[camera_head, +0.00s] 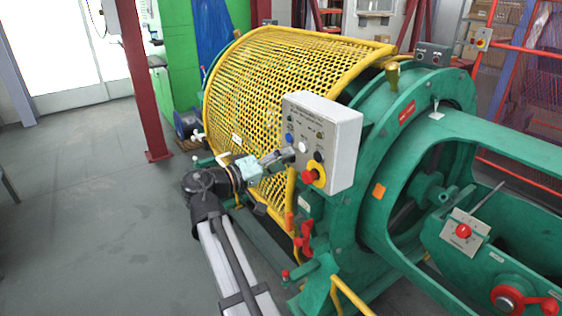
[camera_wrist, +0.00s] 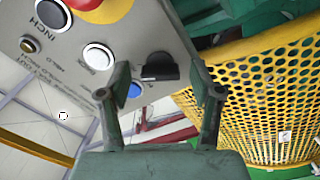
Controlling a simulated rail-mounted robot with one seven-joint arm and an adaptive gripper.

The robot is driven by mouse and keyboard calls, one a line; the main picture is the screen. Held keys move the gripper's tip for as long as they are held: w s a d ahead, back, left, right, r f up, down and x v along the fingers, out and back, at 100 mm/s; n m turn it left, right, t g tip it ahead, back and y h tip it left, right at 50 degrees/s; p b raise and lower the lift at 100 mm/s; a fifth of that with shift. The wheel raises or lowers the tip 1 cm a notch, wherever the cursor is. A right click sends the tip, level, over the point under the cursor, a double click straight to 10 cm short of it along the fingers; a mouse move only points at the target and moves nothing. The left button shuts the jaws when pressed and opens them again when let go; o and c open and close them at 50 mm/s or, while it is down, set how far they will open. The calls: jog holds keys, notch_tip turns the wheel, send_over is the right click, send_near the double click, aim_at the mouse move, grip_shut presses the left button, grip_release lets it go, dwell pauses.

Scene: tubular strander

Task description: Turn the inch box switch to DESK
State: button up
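The inch box (camera_head: 325,135) is a pale grey control box on the green machine; its face also fills the upper left of the wrist view (camera_wrist: 65,75). The black switch knob (camera_wrist: 160,67), with a pale line along its lower edge, shows in the wrist view. My gripper (camera_wrist: 160,80) is open, with one finger on each side of the knob and visible gaps to both sides. In the head view my gripper (camera_head: 283,157) is at the box's left face and seems to hide the knob. No DESK lettering is readable.
Near the knob are a blue button (camera_wrist: 133,90), a white button (camera_wrist: 98,56) and the red emergency stop (camera_head: 309,177) on its yellow plate. The yellow mesh guard (camera_head: 290,60) lies close behind my gripper. Open floor (camera_head: 90,200) is to the left.

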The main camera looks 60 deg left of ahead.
jog(key=s, duration=1.2)
jog(key=shift+d, duration=0.3)
